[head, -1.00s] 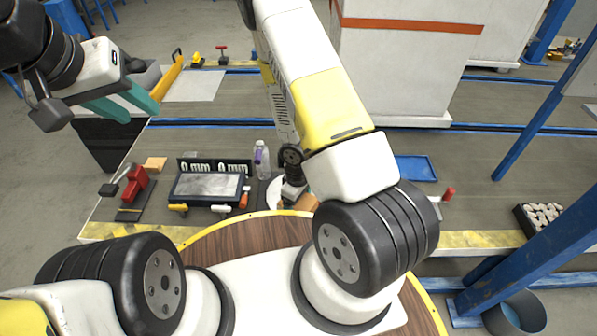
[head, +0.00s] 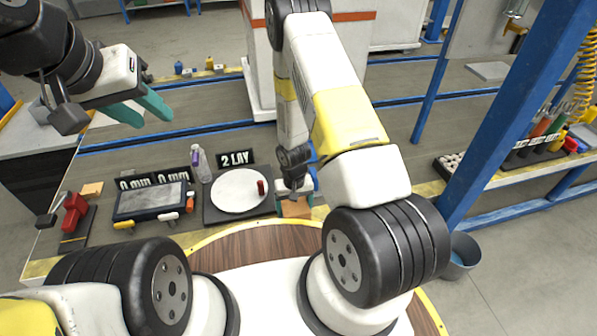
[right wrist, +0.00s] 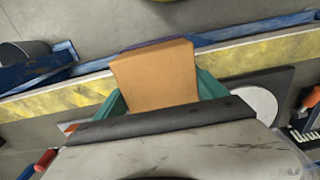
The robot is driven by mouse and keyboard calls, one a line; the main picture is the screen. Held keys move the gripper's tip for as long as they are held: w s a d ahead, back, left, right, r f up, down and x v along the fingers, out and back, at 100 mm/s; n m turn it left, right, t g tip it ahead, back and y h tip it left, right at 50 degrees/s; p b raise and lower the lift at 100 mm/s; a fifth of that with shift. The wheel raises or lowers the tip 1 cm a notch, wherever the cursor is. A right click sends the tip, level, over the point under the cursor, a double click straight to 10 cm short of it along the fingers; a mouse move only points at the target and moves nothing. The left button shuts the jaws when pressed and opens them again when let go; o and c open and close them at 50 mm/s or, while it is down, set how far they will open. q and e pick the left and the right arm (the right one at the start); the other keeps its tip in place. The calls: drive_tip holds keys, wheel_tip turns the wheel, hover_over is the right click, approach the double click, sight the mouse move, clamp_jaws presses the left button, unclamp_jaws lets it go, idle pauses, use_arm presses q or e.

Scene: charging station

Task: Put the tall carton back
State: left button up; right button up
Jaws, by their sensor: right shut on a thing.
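A plain brown carton (head: 294,209) is held by my right gripper (head: 296,192) at the front of the bench, just right of the dark mat with the white disc. The right wrist view shows the carton (right wrist: 157,78) between the teal fingers of my right gripper (right wrist: 160,92), with the yellow-striped bench edge behind it. Part of the carton is hidden by the gripper in the head view. My left gripper (head: 141,106) is empty at the upper left, its teal fingers apart.
A white disc (head: 239,190) with a small red cylinder lies beside the "2 LAY" sign (head: 236,158).

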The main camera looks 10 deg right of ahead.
drive_tip(key=shift+w+d+f, duration=0.75)
drive_tip(key=shift+w, duration=0.85)
drive_tip(key=shift+w+d+f, duration=0.75)
drive_tip(key=shift+w, duration=0.9)
drive_tip(key=shift+w+d+f, duration=0.75)
drive_tip(key=shift+w, duration=0.85)
drive_tip(key=o, duration=1.9)
drive_tip(key=shift+f, duration=0.15)
